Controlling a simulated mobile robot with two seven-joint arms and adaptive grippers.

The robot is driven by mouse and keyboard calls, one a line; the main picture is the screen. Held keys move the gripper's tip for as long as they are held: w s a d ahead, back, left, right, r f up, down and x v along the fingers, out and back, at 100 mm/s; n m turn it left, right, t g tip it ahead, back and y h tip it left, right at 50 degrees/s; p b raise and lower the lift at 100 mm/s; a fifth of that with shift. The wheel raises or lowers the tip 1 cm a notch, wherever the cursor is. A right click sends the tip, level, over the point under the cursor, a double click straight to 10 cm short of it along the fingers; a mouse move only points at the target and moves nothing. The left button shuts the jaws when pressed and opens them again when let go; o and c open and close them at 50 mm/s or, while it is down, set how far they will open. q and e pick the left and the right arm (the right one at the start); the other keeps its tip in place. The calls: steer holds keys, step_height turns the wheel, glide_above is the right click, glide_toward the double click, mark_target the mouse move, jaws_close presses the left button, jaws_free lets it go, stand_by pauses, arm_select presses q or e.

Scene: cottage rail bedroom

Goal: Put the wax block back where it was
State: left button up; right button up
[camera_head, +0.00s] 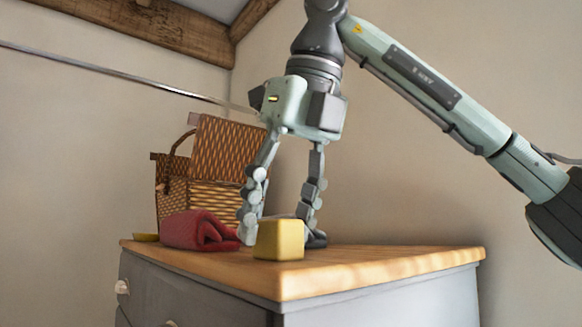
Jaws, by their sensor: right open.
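The wax block (279,240) is a yellow cube on the wooden top of a grey dresser (390,267), close to its front edge. My right gripper (283,236) points straight down from above, with its fingers spread. One finger is left of the block and the other is behind its right side, low near the dresser top. The block partly hides the right fingertip. I cannot tell whether either finger touches the block. My left gripper is not in view.
A folded red cloth (192,231) lies left of the block, near the left finger. An open wicker basket (222,160) stands behind it. A small yellow item (146,237) sits at the left edge. The dresser top is clear on the right. A thin rail (120,74) crosses the wall.

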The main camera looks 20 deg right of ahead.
steer(key=v, duration=1.1)
steer(key=shift+s, duration=0.2)
